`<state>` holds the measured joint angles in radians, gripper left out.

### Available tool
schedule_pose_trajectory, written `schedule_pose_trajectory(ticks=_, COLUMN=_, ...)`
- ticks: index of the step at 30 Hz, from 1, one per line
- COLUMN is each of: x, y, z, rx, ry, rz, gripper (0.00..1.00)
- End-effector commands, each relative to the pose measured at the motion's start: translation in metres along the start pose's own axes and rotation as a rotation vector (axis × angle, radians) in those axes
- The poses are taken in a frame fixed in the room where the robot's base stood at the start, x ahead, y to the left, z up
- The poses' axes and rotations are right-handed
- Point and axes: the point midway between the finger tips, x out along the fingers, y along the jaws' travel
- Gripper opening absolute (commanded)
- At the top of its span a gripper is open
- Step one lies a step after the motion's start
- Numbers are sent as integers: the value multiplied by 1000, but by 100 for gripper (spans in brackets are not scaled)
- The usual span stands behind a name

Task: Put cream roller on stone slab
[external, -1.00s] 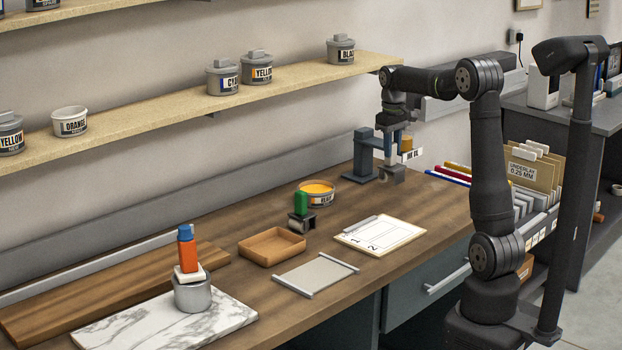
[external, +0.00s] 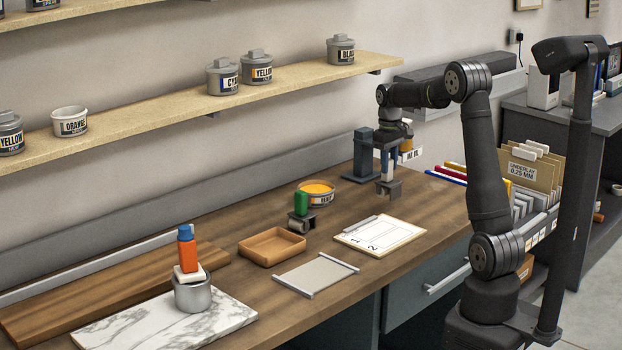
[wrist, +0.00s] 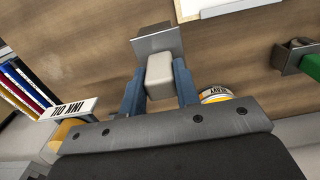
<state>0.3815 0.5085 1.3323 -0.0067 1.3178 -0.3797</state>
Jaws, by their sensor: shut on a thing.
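My gripper (external: 388,166) is shut on the cream roller. In the wrist view its two blue-grey fingers (wrist: 160,88) press on either side of the cream handle (wrist: 160,68), and the roller's grey metal frame (wrist: 157,41) sticks out beyond them. In the external view the frame (external: 388,188) hangs below the fingers at the far right of the bench; I cannot tell whether it touches the wood. The white, grey-veined stone slab (external: 225,319) lies at the front left of the bench, far from my gripper. A grey can (external: 193,294) stands on its back part.
A white block and orange bottle (external: 187,250) top the can. Between gripper and slab are a green-handled roller (external: 302,204), an open yellow ink tin (external: 318,188), a wooden tray (external: 272,246), a grey plate (external: 316,273) and a numbered white board (external: 380,234). The slab's front right is bare.

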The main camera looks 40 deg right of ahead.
Motion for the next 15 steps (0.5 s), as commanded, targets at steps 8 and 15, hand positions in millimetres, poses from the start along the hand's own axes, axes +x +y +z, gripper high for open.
schedule_pose_trajectory(ticks=8, x=17, y=-7, z=-9, rx=1, ry=-1, rz=-1, gripper=0)
schedule_pose_trajectory(ticks=15, x=46, y=-7, z=-9, rx=1, ry=1, rz=0, gripper=0)
